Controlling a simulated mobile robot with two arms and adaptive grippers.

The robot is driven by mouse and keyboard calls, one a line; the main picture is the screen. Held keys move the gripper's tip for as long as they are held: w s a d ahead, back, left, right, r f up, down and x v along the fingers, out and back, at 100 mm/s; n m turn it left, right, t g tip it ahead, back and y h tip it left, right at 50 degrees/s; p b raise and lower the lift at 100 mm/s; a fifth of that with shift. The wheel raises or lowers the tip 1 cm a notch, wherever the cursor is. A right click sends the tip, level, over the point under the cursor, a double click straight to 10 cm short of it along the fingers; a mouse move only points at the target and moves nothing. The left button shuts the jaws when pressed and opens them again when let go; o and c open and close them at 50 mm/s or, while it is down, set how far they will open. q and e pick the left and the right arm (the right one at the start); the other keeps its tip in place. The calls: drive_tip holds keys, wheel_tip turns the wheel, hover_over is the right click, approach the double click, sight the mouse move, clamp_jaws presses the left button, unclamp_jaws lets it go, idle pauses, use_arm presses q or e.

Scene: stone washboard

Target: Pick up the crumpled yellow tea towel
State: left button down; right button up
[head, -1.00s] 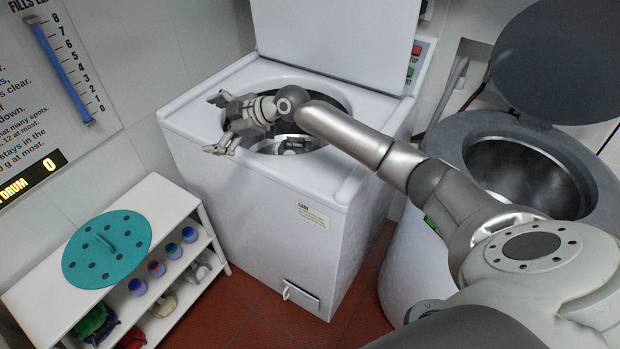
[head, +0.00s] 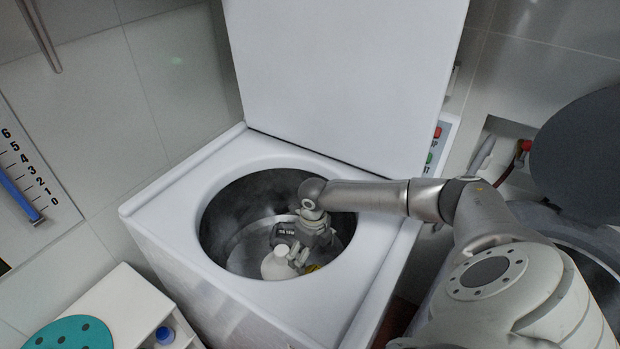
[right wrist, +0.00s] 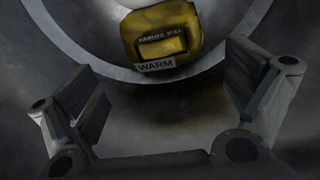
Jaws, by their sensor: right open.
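The yellow tea towel (right wrist: 161,37) lies low inside the washer drum. In the right wrist view it is a bunched yellow bundle with a dark label band and a "WARM" tag, ahead of the fingers near the top middle. In the head view only a small yellow patch of it (head: 312,268) shows beside my right gripper (head: 298,256), which hides the rest. My right gripper points down inside the drum. In the right wrist view its two fingers (right wrist: 165,95) are spread with nothing between them; the towel is beyond them, apart. My left gripper is not in view.
The white washer (head: 155,205) has a round opening around my right forearm and a raised lid (head: 340,70) behind. A white rounded piece (head: 276,264) stands in the drum by the gripper. A teal spotted disc (head: 70,335) lies at lower left; a grey lid (head: 585,155) is at right.

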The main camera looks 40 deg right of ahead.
drive_tip(key=shift+n, duration=0.3)
drive_tip(key=f, duration=0.2)
drive_tip(key=s+f, duration=0.1)
drive_tip(key=f, duration=0.1)
drive_tip(key=shift+d+f, duration=0.1)
drive_tip(key=shift+w+f, duration=0.1)
drive_tip(key=shift+f, duration=0.55)
drive_tip(key=f, duration=0.2)
drive_tip(key=f+p, duration=0.1)
drive_tip(key=f, duration=0.1)
drive_tip(key=shift+s+a+f, duration=0.1)
drive_tip(key=shift+s+a, duration=0.1)
drive_tip(key=shift+f, duration=0.55)
drive_tip(key=c, duration=1.3)
